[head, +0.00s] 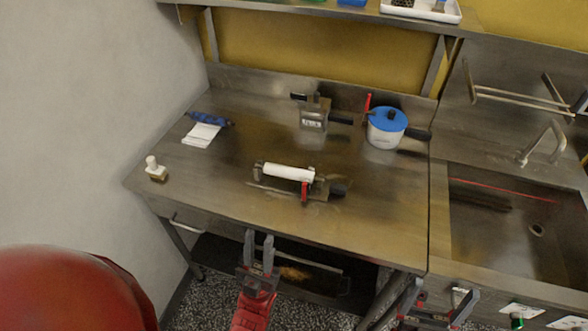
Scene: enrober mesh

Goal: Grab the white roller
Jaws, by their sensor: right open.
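The white roller (288,173) lies nearly level near the middle of the metal table, held between dark end brackets. A red part (305,191) stands at its right end, beside a black knob (338,189). My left gripper (259,250) is in front of the table's front edge, nearer to me than the roller. Its two fingers point up and stand apart with nothing between them. My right gripper (437,300) is at the lower right, in front of the sink unit, open and away from the roller.
A white pot with a blue lid (387,120) and a metal box (314,115) stand behind the roller. A blue roll with white sheets (203,131) lies at the left rear. A small white-topped stamp (154,168) stands near the left edge. A sink (500,225) is at the right.

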